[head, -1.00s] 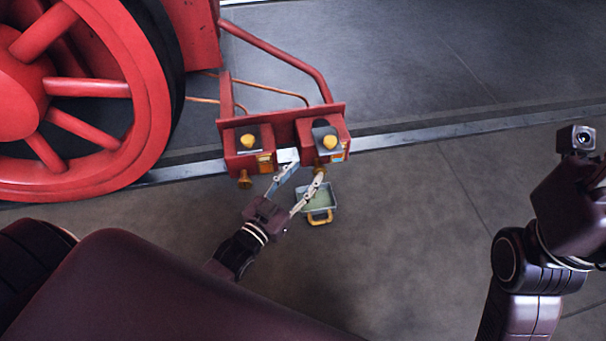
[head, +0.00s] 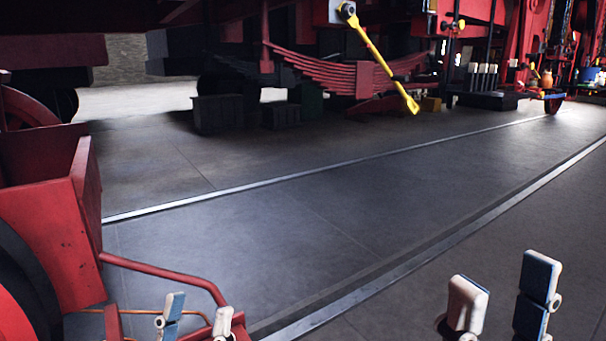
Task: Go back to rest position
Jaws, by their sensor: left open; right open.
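My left gripper (head: 195,320) shows at the bottom left of the head view. Only its two blue-and-white fingertips are visible, apart with nothing seen between them. My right gripper (head: 503,298) shows at the bottom right. Its two larger fingers point up, spread apart and empty. The arms behind both grippers are below the picture edge.
Red machinery with a bent red rail (head: 165,277) stands at the lower left, close by the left gripper. Metal rails (head: 365,279) cross the dark floor. Beyond are a red leaf spring (head: 330,75) and a yellow lever (head: 380,58). The middle floor is clear.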

